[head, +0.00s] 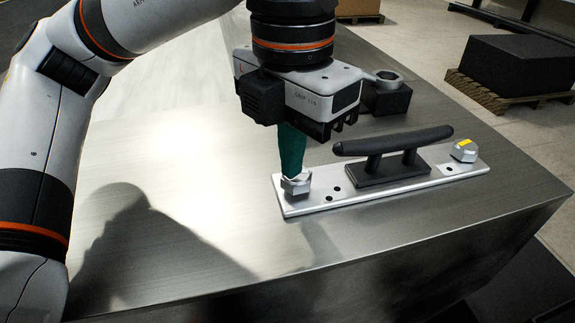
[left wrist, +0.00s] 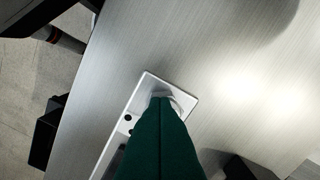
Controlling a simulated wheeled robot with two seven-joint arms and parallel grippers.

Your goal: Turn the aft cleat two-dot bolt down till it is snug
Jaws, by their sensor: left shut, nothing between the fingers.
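The cleat (head: 393,141) is black and stands on a pale metal plate (head: 352,202) on the bench. The two-dot bolt (head: 298,187) is a silver hex head at the plate's left end, beside two dark dots. My left gripper (head: 292,174) points down with its green fingers shut, tips at this bolt's head; I cannot tell whether they touch it. In the left wrist view the fingers (left wrist: 160,106) cover much of the bolt (left wrist: 176,101). My right gripper is out of view.
A grey ring-shaped tool (head: 386,77) rests on a black block (head: 386,100) behind the cleat. The metal bench (head: 180,170) is clear to the left. Its front edge runs close to the plate. A dark block (head: 515,65) on a pallet stands on the floor at right.

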